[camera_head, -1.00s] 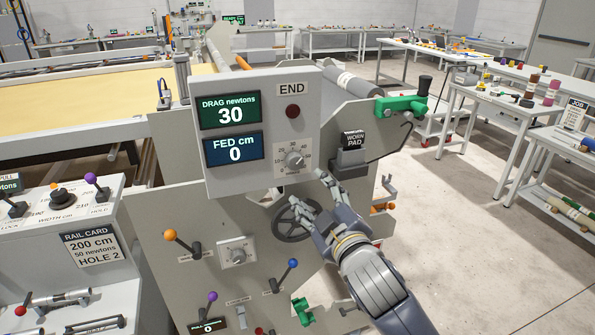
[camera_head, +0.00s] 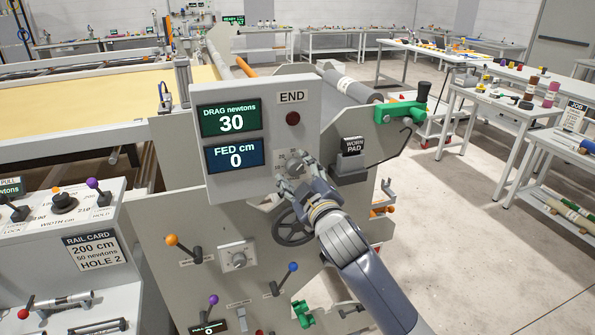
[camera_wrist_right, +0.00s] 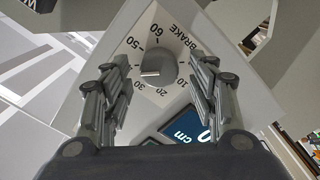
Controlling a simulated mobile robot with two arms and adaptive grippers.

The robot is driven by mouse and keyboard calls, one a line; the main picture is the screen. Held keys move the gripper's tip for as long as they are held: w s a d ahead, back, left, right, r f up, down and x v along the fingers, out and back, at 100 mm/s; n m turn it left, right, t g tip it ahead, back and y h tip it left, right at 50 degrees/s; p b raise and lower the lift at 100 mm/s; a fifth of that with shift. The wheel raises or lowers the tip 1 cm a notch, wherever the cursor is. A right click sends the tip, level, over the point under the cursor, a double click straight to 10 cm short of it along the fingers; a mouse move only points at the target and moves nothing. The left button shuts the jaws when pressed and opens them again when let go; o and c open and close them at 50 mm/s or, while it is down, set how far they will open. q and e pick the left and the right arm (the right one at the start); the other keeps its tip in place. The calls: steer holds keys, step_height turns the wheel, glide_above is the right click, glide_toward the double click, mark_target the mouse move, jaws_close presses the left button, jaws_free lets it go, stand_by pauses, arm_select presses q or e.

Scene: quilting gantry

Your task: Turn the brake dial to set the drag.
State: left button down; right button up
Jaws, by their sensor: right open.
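The brake dial (camera_wrist_right: 153,68) is a grey knob on a white scale plate (camera_wrist_right: 135,45) marked in tens up to 60. It shows in the right wrist view between the open fingers of my right gripper (camera_wrist_right: 158,88), with a gap on each side. In the head view my right gripper (camera_head: 288,176) covers the dial and most of its scale. The drag display (camera_head: 231,118) reads 30 newtons and the FED display (camera_head: 235,154) reads 0 cm. The rail card (camera_head: 94,248) says 200 cm, 50 newtons, hole 2. My left gripper is not in view.
A handwheel (camera_head: 291,228) sits just below my right gripper. The worn pad holder (camera_head: 351,160) and a green clamp (camera_head: 400,110) are to the right. Levers with orange (camera_head: 172,240) and blue (camera_head: 293,267) knobs stick out below the panel.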

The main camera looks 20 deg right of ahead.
steer(key=shift+w, duration=0.1)
steer(key=shift+c, duration=0.3)
steer(key=c, duration=1)
steer(key=shift+r+m+p, duration=0.15)
steer(key=shift+m+p, duration=0.4)
steer(key=shift+m, duration=0.15)
steer(key=shift+m+p, duration=0.5)
steer(key=shift+m, duration=0.6)
steer(key=o, duration=1.1)
steer(key=shift+c, duration=0.2)
